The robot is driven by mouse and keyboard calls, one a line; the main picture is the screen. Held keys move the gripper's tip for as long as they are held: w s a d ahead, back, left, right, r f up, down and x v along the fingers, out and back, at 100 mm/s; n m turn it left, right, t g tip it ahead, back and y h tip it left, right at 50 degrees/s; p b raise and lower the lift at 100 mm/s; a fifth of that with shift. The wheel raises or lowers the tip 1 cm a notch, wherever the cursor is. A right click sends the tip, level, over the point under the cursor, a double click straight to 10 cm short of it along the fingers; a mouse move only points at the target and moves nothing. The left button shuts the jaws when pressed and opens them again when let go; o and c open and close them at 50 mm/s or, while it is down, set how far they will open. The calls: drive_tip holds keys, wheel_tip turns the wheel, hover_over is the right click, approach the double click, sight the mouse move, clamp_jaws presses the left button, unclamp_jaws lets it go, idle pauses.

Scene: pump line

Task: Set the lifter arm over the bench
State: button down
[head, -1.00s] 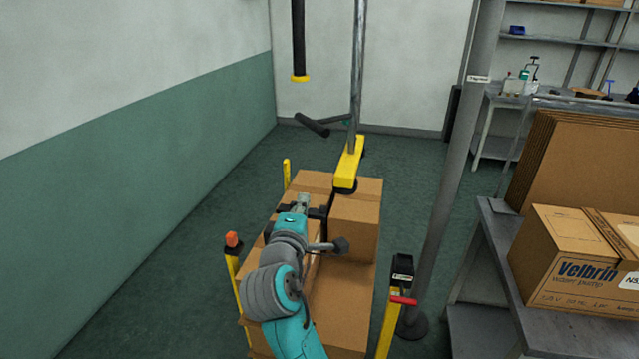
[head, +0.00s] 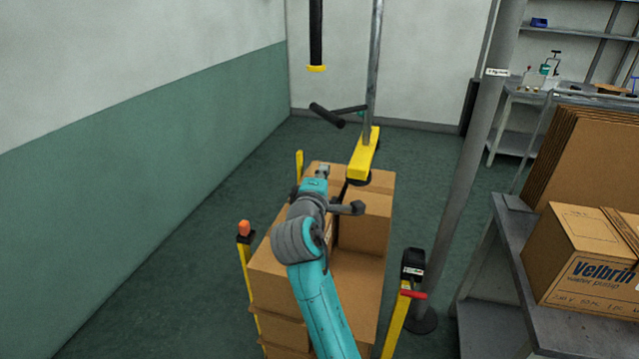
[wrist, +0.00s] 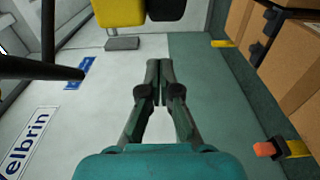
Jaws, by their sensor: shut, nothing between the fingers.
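The lifter arm shows in the head view as a yellow foot (head: 364,152) on a thin grey upright, with a black-gripped side handle (head: 327,115). It hangs over the back of the stacked cartons, left of the bench (head: 510,235). My gripper (head: 322,170) reaches over the cartons, left of and below the yellow foot, apart from the handle. In the wrist view my gripper (wrist: 158,88) has its fingers together with nothing between them. The yellow foot (wrist: 120,12) and a grey pad (wrist: 122,43) show above them, and a dark bar (wrist: 40,70) at the left.
Stacked cartons (head: 362,220) stand between yellow posts, one with an orange top (head: 244,228) and one with a black box (head: 413,262). A grey column (head: 468,170) stands between them and the bench.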

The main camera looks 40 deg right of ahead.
drive_tip(key=shift+s+d, duration=1.25)
drive_tip(key=shift+d, duration=0.2)
drive_tip(key=shift+s, duration=0.1)
